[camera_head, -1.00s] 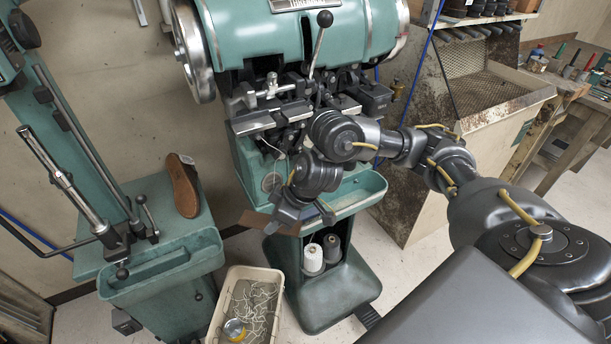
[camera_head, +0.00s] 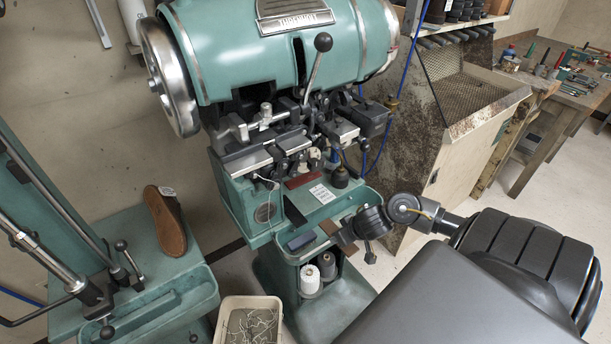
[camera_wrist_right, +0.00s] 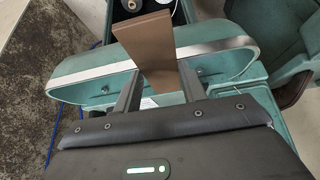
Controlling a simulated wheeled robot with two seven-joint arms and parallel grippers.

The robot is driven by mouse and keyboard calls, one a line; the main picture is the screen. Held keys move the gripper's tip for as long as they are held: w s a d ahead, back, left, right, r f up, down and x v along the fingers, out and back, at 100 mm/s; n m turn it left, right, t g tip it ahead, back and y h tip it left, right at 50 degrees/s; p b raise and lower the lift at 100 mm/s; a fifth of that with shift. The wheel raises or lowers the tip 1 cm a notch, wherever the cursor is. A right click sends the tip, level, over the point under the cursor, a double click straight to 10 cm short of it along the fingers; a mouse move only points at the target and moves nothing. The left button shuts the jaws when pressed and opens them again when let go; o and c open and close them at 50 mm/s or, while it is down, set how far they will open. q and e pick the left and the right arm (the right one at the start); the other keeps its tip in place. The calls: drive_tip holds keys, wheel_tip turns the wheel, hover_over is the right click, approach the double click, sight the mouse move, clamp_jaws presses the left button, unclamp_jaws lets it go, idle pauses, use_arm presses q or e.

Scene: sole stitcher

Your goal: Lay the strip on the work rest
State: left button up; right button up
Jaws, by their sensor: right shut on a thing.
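The strip is a flat brown piece (camera_wrist_right: 150,45) in the right wrist view. It stands between the two fingers of my right gripper (camera_wrist_right: 160,82), which is shut on it. In the head view only a small brown part of it (camera_head: 327,228) shows beside my right gripper (camera_head: 335,236), at the front right of the machine's green tray. The steel plates (camera_head: 248,160) at the front of the stitcher head, which look like the work rest, are bare, up and left of the gripper. My left gripper is not in view.
The green tray (camera_head: 352,201) holds a white label, a red-brown block, dark pieces and a dark bottle (camera_head: 341,177). A lever with a black knob (camera_head: 323,42) rises above the plates.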

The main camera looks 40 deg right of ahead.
drive_tip(key=shift+d, duration=0.15)
drive_tip(key=shift+w+d+f, duration=0.1)
drive_tip(key=shift+w, duration=0.05)
drive_tip(key=w, duration=0.5)
drive_tip(key=shift+d+r+p, duration=0.25)
drive_tip(key=shift+p, duration=0.15)
approach(307, 203)
drive_tip(key=f, duration=0.1)
drive_tip(key=s+f, duration=0.1)
drive_tip(key=f, duration=0.1)
drive_tip(key=s+f, duration=0.1)
drive_tip(key=shift+a+f, duration=0.15)
drive_tip(key=shift+f, duration=0.05)
drive_tip(key=shift+w+d+p, duration=0.15)
drive_tip(key=shift+w, duration=1.15)
drive_tip(key=shift+w+d+p, duration=0.15)
drive_tip(key=shift+w, duration=1.2)
drive_tip(key=shift+f, duration=0.3)
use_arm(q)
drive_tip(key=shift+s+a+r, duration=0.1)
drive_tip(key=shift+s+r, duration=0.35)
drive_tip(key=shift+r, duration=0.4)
use_arm(e)
drive_tip(key=shift+s, duration=0.1)
drive_tip(key=shift+f, duration=0.1)
